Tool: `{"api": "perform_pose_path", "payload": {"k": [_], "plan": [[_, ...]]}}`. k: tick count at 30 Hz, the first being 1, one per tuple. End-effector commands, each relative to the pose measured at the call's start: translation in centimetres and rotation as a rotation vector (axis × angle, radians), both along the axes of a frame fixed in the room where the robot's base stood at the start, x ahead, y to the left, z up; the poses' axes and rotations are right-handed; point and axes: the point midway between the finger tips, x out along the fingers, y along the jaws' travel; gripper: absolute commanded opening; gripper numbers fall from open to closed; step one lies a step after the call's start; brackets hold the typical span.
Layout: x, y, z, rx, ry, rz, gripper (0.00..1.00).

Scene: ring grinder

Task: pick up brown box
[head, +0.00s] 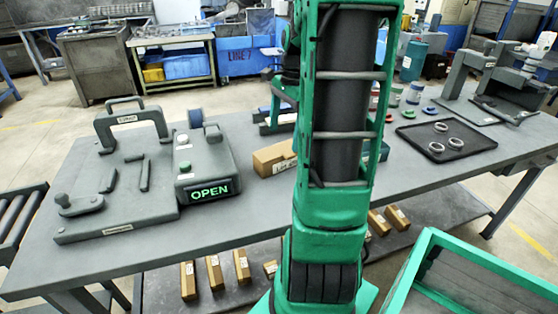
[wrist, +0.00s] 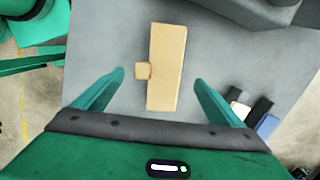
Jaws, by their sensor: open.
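The brown box (head: 274,157) lies on the grey workbench beside the OPEN display unit, partly hidden behind my arm in the head view. In the wrist view the long brown box (wrist: 168,60) lies lengthwise up the picture, with a small brown piece (wrist: 143,71) at its left edge. My gripper (wrist: 156,78) is open and empty, with one green finger on each side of the box in the picture. The fingers look apart from the box; the height between them is hard to tell. In the head view my gripper is hidden by the arm.
A grey fixture (head: 130,180) and the OPEN display unit (head: 208,165) stand on the workbench left of the box. A black tray (head: 446,139) with rings lies at the right. Several small brown boxes (head: 215,272) lie on the shelf below. A green-rimmed bin (head: 480,256) is at front right.

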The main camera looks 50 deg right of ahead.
Motion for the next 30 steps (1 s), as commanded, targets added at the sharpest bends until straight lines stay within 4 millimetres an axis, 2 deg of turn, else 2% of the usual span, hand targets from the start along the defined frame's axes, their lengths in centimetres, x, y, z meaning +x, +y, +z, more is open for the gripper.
{"api": "perform_pose_path", "payload": {"k": [12,20,23,27,28,30], "plan": [[-0.3,0.5,-4.8,0.002,0.003,-0.001,0.91],[-0.3,0.5,-5.1,0.0,0.001,-0.001,0.91],[-0.3,0.5,-5.1,0.0,0.001,-0.001,0.72],[-0.3,0.5,-5.1,0.0,0.001,-0.001,0.38],[-0.3,0.5,-5.1,0.0,0.001,-0.001,0.35],[-0.3,0.5,-5.0,0.0,0.0,-0.001,0.35]]}}
